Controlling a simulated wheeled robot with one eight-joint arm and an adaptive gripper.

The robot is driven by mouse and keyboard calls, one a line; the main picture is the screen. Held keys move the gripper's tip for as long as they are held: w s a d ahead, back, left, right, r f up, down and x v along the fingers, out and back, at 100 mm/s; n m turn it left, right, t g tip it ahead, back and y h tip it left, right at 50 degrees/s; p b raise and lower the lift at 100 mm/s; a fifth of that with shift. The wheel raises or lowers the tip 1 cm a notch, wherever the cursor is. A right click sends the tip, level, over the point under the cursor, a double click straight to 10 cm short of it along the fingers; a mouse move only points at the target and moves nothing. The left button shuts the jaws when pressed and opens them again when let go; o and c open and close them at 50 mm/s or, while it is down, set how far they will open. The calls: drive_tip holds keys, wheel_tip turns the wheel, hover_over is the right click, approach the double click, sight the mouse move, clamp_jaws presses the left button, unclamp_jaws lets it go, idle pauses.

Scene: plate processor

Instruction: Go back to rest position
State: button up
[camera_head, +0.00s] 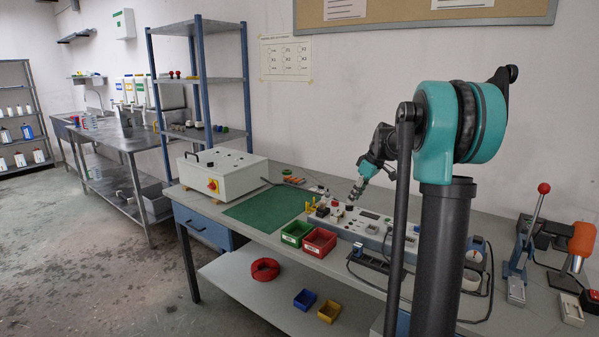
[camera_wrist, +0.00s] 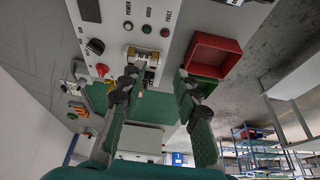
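My gripper (camera_head: 358,188) is at the end of my teal and black arm, above the grey control panel (camera_head: 370,222) on the workbench. In the wrist view my gripper (camera_wrist: 157,86) has its two green-padded fingers spread well apart, and I see nothing held between them. The panel (camera_wrist: 172,14) fills the top of that view, with lights labelled POWER, GOOD and FAULT and a black knob. A small yellow and metallic fitting on the panel shows beyond the fingers. In the head view the fingertips are small, and contact with the panel cannot be told.
A red bin (camera_head: 319,241) and a green bin (camera_head: 296,233) sit at the bench's front edge. A red-knobbed lever press (camera_head: 526,240) stands right. The floor at left is clear.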

drive_tip(key=s+f+m+h, duration=0.1)
drive_tip(key=s+f+m, duration=0.2)
drive_tip(key=s, duration=0.9)
drive_tip(key=s+f+m+t+h, duration=0.1)
drive_tip(key=s+f+m, duration=0.3)
drive_tip(key=s+f, duration=0.5)
drive_tip(key=s+a+f+m+h, duration=0.1)
drive_tip(key=s+f+m, duration=0.2)
drive_tip(key=s, duration=1.2)
wheel_tip(320, 180, down, 3)
drive_tip(key=shift+s+r+t+h, duration=0.1)
drive_tip(key=shift+s+t+h, duration=0.2)
drive_tip(key=shift+s, duration=0.1)
